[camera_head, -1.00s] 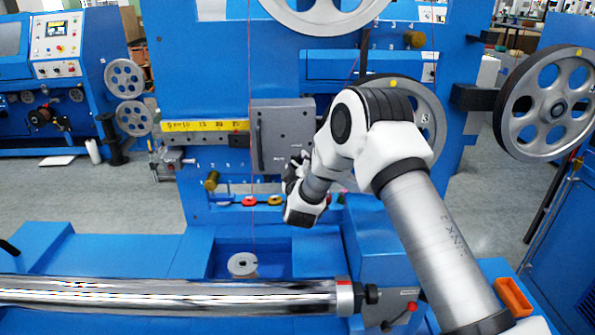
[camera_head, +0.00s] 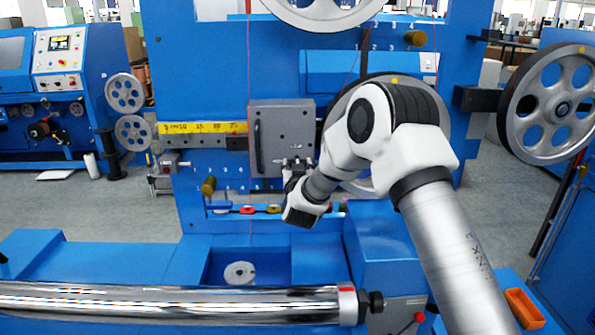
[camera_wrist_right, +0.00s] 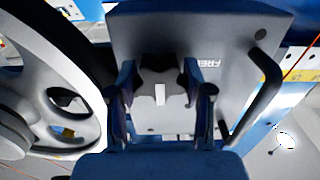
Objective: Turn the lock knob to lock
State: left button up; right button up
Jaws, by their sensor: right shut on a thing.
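The lock knob (camera_wrist_right: 158,82) is a dark star-shaped knob on the face of a grey box (camera_head: 285,125). In the right wrist view the box (camera_wrist_right: 235,25) fills the upper middle, with part of a label, "FRE", beside the knob. My right gripper (camera_wrist_right: 160,95) has one finger on each side of the knob and is shut on it. In the head view my right gripper (camera_head: 297,170) is at the lower right part of the box, where the wrist hides most of the knob. My left gripper is not in view.
A black bar handle (camera_head: 258,148) stands on the left of the box. A large grey pulley (camera_head: 427,115) is close behind my right arm. A shiny steel roller (camera_head: 170,300) crosses the front. A white spool (camera_head: 240,273) sits in a recess below.

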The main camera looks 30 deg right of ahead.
jog(key=shift+r, duration=0.1)
dwell(0.4)
jog(key=o, duration=0.9)
jog(key=shift+o, duration=1)
jog(key=shift+w, duration=0.1)
jog(key=v, duration=1.2)
jog(key=shift+d+f, duration=0.1)
jog(key=shift+f, duration=0.1)
